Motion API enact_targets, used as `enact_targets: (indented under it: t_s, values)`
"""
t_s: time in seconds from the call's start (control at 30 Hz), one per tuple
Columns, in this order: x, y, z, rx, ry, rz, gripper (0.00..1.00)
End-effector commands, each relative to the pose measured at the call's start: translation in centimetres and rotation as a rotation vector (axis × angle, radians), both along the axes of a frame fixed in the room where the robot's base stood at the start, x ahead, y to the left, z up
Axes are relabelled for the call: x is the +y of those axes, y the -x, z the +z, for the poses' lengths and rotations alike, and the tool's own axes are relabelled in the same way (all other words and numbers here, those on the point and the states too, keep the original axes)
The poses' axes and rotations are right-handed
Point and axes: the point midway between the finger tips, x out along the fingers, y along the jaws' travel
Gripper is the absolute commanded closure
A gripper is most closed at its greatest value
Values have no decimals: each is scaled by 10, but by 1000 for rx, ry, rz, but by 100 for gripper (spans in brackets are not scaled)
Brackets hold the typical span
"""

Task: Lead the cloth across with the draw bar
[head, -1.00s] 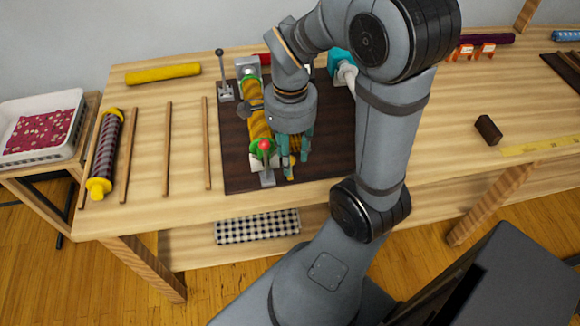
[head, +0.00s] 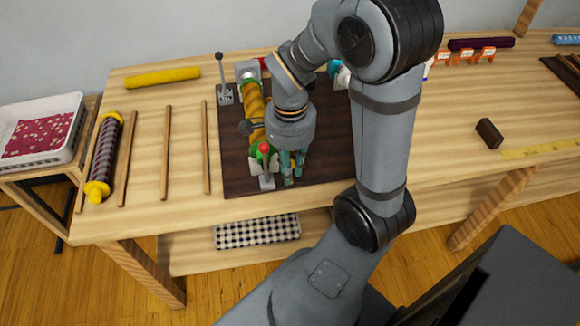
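A roll of orange-yellow patterned cloth (head: 253,105) lies front to back in a holder on a dark brown board (head: 235,165). A grey block (head: 247,70) stands at its far end, with a red-knobbed lever (head: 264,149) and green part at its near end. My gripper (head: 292,182) points down over the board, just right of the roll's near end. Its teal fingers are seen from above, and I cannot tell whether they hold anything. I cannot make out the draw bar; my wrist and arm hide part of the board.
A black-knobbed lever (head: 222,80) stands at the board's far left. Thin wooden sticks (head: 166,150), a dark roll with yellow ends (head: 105,150) and a yellow roll (head: 163,76) lie to the left.

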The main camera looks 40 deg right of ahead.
Motion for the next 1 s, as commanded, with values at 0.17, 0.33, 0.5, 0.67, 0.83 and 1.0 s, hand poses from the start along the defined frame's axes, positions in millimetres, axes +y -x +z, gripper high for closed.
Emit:
enact_targets:
  t_s: [0.17, 0.33, 0.5, 0.67, 0.83, 1.0]
  values:
    - [0, 0, 0, -1, 1, 1, 94]
    - [0, -1, 0, -1, 1, 1, 100]
    - [0, -1, 0, -2, 1, 1, 100]
    - [0, -1, 0, -2, 1, 1, 100]
    - [-1, -1, 0, -2, 1, 1, 100]
    - [-7, 3, 0, -3, 2, 26, 100]
